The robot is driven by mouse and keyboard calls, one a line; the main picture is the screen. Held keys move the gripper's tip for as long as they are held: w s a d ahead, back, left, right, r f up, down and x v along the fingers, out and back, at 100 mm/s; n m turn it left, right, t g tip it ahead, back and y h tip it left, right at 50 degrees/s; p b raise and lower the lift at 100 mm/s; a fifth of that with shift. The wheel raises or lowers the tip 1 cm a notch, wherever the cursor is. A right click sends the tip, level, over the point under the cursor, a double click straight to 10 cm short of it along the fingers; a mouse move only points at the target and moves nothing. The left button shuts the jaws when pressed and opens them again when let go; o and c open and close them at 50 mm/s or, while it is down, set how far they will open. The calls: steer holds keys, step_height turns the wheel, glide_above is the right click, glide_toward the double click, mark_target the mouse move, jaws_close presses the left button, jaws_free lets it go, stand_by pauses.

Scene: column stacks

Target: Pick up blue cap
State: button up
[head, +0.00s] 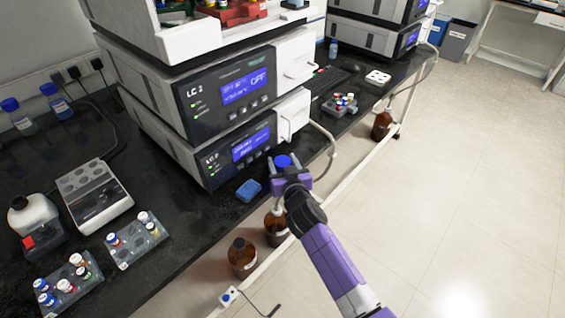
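A round blue cap (283,160) shows near the front edge of the black bench, just right of the lower LC unit. My gripper (284,168) reaches over the bench edge from the lower right. Its two fingers stand apart, one on each side of the cap. Whether they touch the cap, or whether it rests on the bench, I cannot tell. The cap's near side is partly hidden by the gripper.
A blue block (248,190) lies left of my gripper. The stacked LC units (230,110) rise behind it. Brown bottles (242,257) stand below the bench edge, near a pale rail and tube. Vial racks (137,240) sit at left. Floor at right is clear.

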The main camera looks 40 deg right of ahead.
steer(key=c, duration=0.7)
steer(key=shift+r, duration=0.2)
steer(key=shift+c, duration=0.2)
steer(key=shift+s, duration=0.1)
steer(key=f+b+v, duration=0.3)
steer(key=v, duration=1.4)
steer(key=shift+s+a+b, duration=0.3)
steer(key=shift+s, duration=0.2)
steer(key=shift+r, duration=0.15)
steer(key=shift+r+p, duration=0.95)
steer(key=shift+r, duration=0.15)
